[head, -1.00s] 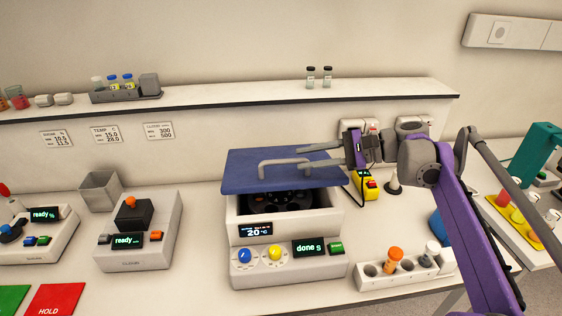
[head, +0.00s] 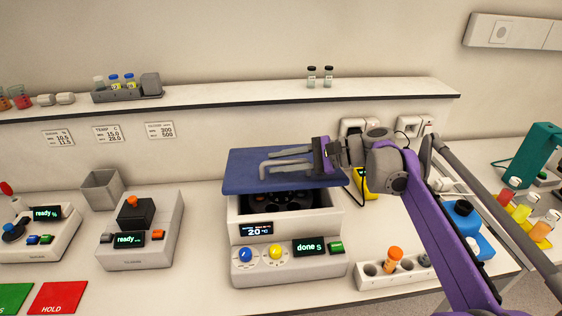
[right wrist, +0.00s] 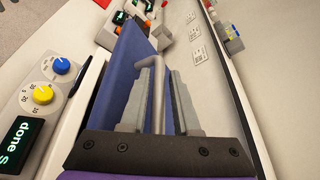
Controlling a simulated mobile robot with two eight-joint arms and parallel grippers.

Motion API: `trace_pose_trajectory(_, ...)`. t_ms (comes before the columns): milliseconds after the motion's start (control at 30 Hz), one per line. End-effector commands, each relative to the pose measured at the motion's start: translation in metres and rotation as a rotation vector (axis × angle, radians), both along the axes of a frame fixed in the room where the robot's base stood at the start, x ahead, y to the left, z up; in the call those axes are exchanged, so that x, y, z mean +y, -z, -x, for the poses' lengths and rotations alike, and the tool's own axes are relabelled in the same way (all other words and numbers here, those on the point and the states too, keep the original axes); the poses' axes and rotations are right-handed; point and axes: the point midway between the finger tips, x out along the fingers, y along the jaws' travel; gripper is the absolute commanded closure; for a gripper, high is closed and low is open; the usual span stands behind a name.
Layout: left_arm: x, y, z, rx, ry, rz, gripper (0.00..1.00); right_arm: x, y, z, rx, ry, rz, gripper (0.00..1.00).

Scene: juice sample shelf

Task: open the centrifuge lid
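The centrifuge (head: 290,228) stands mid-bench, its screens reading "20" and "done". Its blue lid (head: 240,181) sits above the body, with the dark rotor (head: 290,199) visible through a gap under the front edge. A grey bar handle (head: 268,166) is on the lid; it also shows in the right wrist view (right wrist: 157,80). My right gripper (head: 267,160) reaches over the lid from the right. In the right wrist view its fingers (right wrist: 163,98) are apart, with the handle between them, close to the left finger and a gap on the right. My left gripper is not in view.
A rack with an orange-capped tube (head: 394,256) is at the centrifuge's right front. A device with a black block (head: 136,216) and a grey bin (head: 101,190) stand left. The shelf (head: 225,98) runs behind. A yellow item (head: 371,184) is partly behind my right arm.

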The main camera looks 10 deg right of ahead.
Motion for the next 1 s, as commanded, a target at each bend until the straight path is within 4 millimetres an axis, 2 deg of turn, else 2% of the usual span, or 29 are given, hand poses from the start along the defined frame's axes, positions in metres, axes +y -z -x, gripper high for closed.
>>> trace_pose_trajectory(167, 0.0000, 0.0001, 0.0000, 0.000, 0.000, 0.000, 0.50, 0.0000, 0.0002, -0.0001, 0.000, 0.000, 0.000, 0.70)
trace_pose_trajectory(333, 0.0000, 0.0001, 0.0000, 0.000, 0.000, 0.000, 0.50, 0.0000, 0.0001, -0.0001, 0.000, 0.000, 0.000, 0.97)
trace_pose_trajectory(367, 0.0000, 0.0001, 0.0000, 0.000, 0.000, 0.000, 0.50, -0.0001, 0.0000, -0.0001, 0.000, 0.000, 0.000, 1.00)
trace_pose_trajectory(1000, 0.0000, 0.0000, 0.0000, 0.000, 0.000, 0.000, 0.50, -0.0002, -0.0003, -0.0004, 0.000, 0.001, -0.001, 1.00)
